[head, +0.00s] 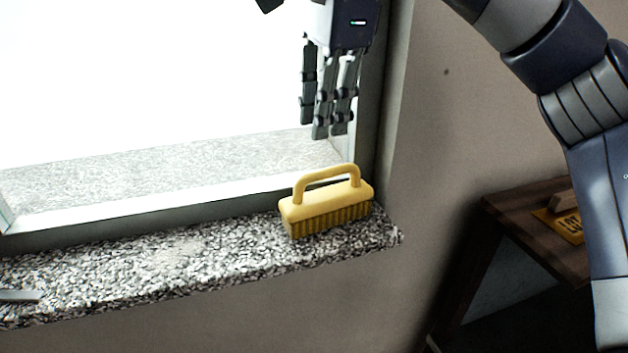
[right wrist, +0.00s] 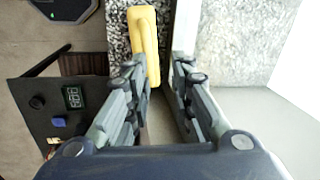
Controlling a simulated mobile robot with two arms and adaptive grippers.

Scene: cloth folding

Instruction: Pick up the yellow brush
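The yellow brush (head: 325,203) stands upright on the speckled stone window sill (head: 180,262), near its right end. Its arched handle is on top and its bristles are down. My right gripper (head: 328,130) hangs above the brush, fingers pointing down, apart from the handle. In the right wrist view my right gripper (right wrist: 158,72) has its fingers spread with a gap between them. The yellow brush (right wrist: 146,42) shows beyond the fingertips, nearer the left finger and partly hidden by it. My left gripper is not in view.
The window frame (head: 170,207) runs right behind the brush, with a side post (head: 378,110) to the right. A grey flat object (head: 18,296) lies at the sill's left end. A dark wooden table (head: 515,222) with a yellow item (head: 562,226) stands lower right. The middle of the sill is clear.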

